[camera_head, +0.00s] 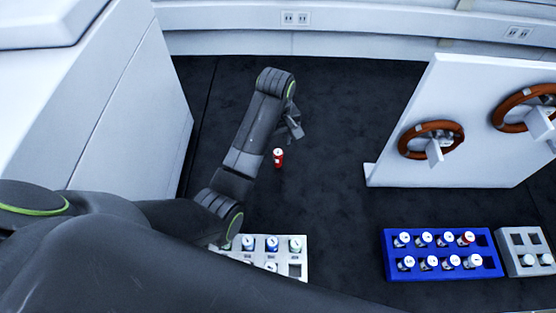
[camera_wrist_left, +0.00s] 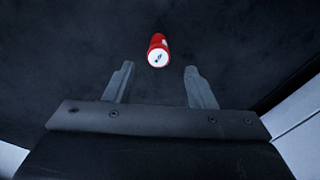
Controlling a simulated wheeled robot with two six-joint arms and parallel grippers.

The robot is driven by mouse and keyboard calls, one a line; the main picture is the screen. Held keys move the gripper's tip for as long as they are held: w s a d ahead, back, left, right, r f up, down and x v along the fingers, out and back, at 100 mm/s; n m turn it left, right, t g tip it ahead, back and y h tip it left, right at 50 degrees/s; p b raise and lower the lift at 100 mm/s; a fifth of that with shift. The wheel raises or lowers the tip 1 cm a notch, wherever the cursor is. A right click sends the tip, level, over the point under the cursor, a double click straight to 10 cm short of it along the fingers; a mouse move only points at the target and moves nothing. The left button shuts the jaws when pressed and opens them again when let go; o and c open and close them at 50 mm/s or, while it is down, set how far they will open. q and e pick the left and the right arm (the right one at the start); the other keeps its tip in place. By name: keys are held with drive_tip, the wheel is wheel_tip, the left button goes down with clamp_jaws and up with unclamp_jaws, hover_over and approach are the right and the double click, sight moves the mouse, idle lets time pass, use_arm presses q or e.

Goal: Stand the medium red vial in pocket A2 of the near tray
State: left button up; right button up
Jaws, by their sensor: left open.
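A red vial (camera_head: 278,158) with a white cap stands upright by itself on the dark floor of the work area. My left gripper (camera_head: 294,128) is open and empty, above and just behind the vial in the head view. In the left wrist view, the red vial (camera_wrist_left: 157,43) shows beyond and between the spread fingertips of the left gripper (camera_wrist_left: 159,68), touching neither. A white tray (camera_head: 303,258) at the bottom holds several white-capped vials, and an empty pocket shows at its right front corner. My left arm hides its left part. Pocket labels cannot be read.
A blue tray (camera_head: 440,275) with several capped vials, one red, stands at the right beside a small grey rack (camera_head: 520,268). A white panel (camera_head: 390,174) with orange rings rises behind them. A white block (camera_head: 130,120) bounds the left. The dark floor around the vial is clear.

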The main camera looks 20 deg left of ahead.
sight(278, 152)
use_arm(q)
drive_tip(key=f+b, duration=0.3)
drive_tip(key=f, duration=0.1)
drive_tip(key=shift+d+f, duration=0.1)
drive_tip(key=shift+d, duration=0.15)
drive_tip(key=shift+c, duration=0.4)
clamp_jaws()
drive_tip(key=shift+r, duration=0.2)
wheel_tip(278, 152, up, 8)
drive_tip(key=p, duration=0.8)
drive_tip(key=shift+r, duration=0.15)
drive_tip(key=shift+s, duration=0.1)
